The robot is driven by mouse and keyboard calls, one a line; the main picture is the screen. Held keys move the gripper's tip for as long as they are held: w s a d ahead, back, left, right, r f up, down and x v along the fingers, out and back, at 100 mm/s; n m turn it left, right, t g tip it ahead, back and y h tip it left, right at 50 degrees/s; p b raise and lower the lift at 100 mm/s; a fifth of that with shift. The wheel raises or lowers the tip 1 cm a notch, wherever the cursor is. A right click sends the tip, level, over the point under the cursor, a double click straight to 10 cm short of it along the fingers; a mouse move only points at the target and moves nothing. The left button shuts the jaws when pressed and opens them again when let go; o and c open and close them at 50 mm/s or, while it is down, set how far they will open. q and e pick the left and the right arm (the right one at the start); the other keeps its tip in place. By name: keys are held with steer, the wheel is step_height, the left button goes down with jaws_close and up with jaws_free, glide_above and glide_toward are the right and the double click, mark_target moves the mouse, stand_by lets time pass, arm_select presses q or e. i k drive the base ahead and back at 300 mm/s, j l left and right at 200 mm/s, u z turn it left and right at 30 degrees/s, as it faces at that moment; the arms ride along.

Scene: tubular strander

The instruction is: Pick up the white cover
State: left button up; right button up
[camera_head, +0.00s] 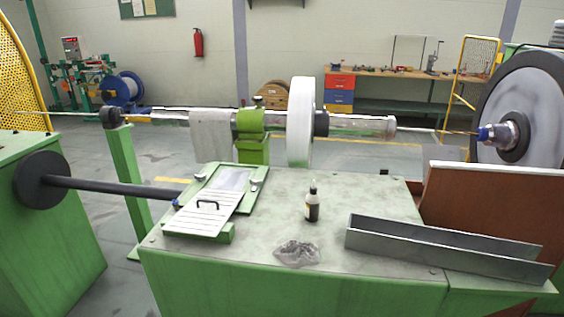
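A white slatted cover (207,209) with a small dark handle (207,204) lies on a green frame (246,206) at the left of the green machine's grey top. It looks tilted a little, its near end toward me. A paler, see-through-looking panel (232,180) adjoins its far end. Neither of my grippers shows in the head view, and nothing is touching the cover.
A dark bottle (312,206) and a crumpled grey rag (297,253) are on the machine top (275,200). A long metal channel (440,246) lies at the right. A dark bar (115,187) reaches from the left toward the cover. A white wheel (300,122) stands behind.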

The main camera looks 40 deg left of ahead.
mark_target(206, 214)
steer(key=u, duration=1.7)
